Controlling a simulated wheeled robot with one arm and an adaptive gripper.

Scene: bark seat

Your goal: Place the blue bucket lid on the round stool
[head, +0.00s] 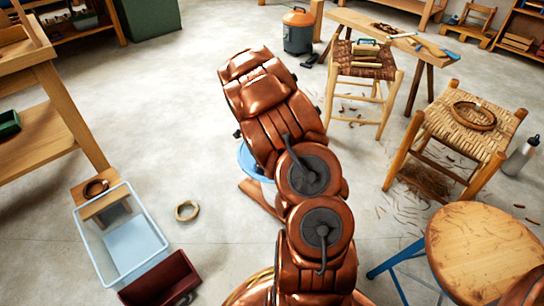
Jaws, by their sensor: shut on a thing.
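The round stool (485,250) stands at the lower right, with a worn wooden top and blue legs. Its top looks bare, and its right side is cut by the frame edge and a copper part of mine. A blue round edge (246,163), seemingly the bucket lid, shows at the left of my copper arm. Most of it is hidden behind the arm, and I cannot tell whether it is held or at what height it is. My gripper's fingers are hidden behind my arm links.
Two woven-seat stools (364,68) (472,122) stand right of my arm, near a wooden bench (380,29). A clear bin (121,240), dark red box (160,283) and ring (187,210) lie at left. A metal bottle (518,157) stands at right. Floor is open upper left.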

